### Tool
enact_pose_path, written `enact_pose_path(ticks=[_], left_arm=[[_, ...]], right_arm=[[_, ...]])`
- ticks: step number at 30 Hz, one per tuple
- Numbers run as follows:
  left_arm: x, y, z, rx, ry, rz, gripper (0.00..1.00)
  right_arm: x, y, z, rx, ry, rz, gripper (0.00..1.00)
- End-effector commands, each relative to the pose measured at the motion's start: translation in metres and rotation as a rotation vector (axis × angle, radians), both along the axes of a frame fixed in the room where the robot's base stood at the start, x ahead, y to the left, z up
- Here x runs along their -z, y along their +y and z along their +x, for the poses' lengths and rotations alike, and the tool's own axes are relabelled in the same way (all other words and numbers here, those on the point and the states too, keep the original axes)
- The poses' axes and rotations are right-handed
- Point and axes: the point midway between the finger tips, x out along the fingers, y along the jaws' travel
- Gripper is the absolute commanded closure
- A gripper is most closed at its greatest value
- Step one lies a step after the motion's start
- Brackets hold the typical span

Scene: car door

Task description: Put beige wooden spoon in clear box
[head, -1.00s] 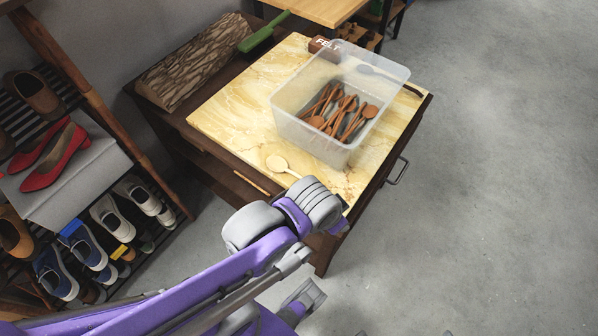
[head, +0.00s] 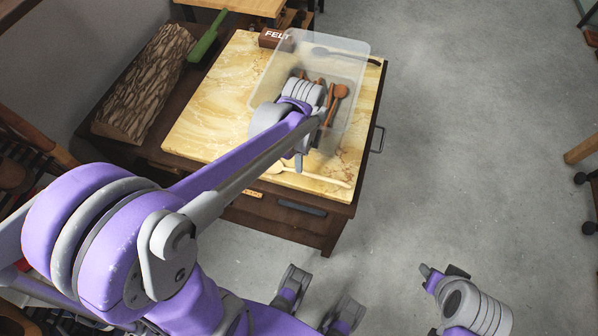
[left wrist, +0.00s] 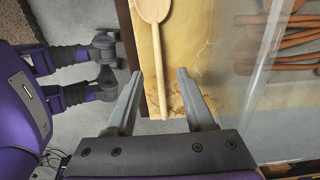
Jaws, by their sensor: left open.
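The beige wooden spoon (head: 325,181) lies flat on the tabletop near its front edge, outside the box. In the left wrist view the spoon (left wrist: 154,45) has its bowl at the top and its handle pointing toward me, between the open fingers. My left gripper (left wrist: 160,76) is open and empty, close to the handle end. In the head view my left arm hides much of the gripper (head: 299,161). The clear box (head: 352,62) stands behind it, holding several brown wooden spoons (head: 341,92). My right gripper (head: 442,271) is low at the right, away from the table; its jaws are unclear.
The marbled tabletop (head: 205,105) has free room left of the box. The box wall (left wrist: 238,75) stands right of my left gripper.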

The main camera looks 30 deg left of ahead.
Motion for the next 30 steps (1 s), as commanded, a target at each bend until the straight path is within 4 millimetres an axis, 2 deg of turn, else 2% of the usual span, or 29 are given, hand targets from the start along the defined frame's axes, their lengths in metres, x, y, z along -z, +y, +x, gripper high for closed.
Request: enact_pose_path(ticks=[5, 12, 15, 23, 30], left_arm=[[0.013, 0.001, -0.001, -0.001, -0.001, 0.0, 0.46], [0.049, 0.007, -0.004, -0.001, -0.001, 0.0, 0.46], [0.057, 0.007, -0.004, -0.001, -0.001, 0.0, 0.46], [0.059, 0.007, -0.005, -0.001, -0.001, 0.0, 0.46], [0.059, 0.007, -0.005, -0.002, -0.001, 0.0, 0.88]], right_arm=[[0.003, 0.0, 0.0, 0.0, 0.001, 0.0, 0.52], [0.01, 0.0, -0.001, 0.0, 0.003, 0.0, 0.52], [0.011, 0.0, -0.001, 0.0, 0.003, 0.0, 0.52], [0.011, 0.0, -0.001, 0.0, 0.003, 0.0, 0.52], [0.011, 0.0, -0.001, 0.0, 0.003, 0.0, 0.52]])
